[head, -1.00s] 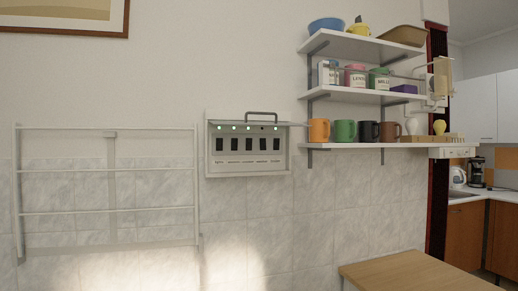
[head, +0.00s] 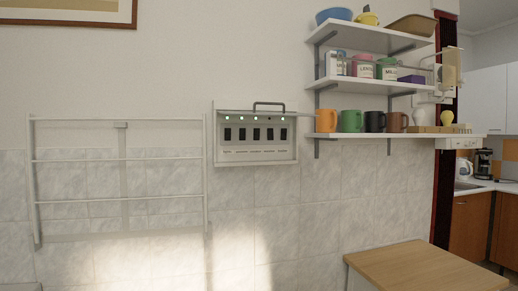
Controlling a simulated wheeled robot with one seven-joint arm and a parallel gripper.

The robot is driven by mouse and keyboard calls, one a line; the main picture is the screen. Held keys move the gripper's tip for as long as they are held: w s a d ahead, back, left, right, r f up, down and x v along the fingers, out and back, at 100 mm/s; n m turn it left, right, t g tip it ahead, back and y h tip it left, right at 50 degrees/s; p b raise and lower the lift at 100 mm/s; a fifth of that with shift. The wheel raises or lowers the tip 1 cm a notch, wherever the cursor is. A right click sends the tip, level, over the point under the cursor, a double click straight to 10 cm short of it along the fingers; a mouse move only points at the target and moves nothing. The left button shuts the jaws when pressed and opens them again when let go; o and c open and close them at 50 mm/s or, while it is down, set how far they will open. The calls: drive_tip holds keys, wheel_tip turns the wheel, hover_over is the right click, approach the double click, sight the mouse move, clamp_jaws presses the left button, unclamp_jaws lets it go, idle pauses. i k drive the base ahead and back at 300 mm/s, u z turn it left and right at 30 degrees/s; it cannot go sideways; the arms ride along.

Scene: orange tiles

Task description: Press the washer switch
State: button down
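A white switch panel (head: 256,158) hangs on the wall near the middle of the head view, with its lid raised. It holds a row of several dark rocker switches (head: 256,134) with small labels below, too small to read, so I cannot tell which is the washer switch. Small indicator lights (head: 241,118) run above the switches. A grey handle (head: 268,104) stands at the lid. My gripper is not in view.
A white wall rack (head: 120,160) is left of the panel. Shelves with mugs (head: 351,121), jars and bowls stick out on the right. A wooden-topped table (head: 425,266) stands below at the right. The wall in front of the panel is unobstructed.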

sight(270, 131)
drive_tip(key=u, duration=2.3)
drive_tip(key=k, duration=1)
drive_tip(key=z, duration=1.1)
drive_tip(key=i, duration=1.05)
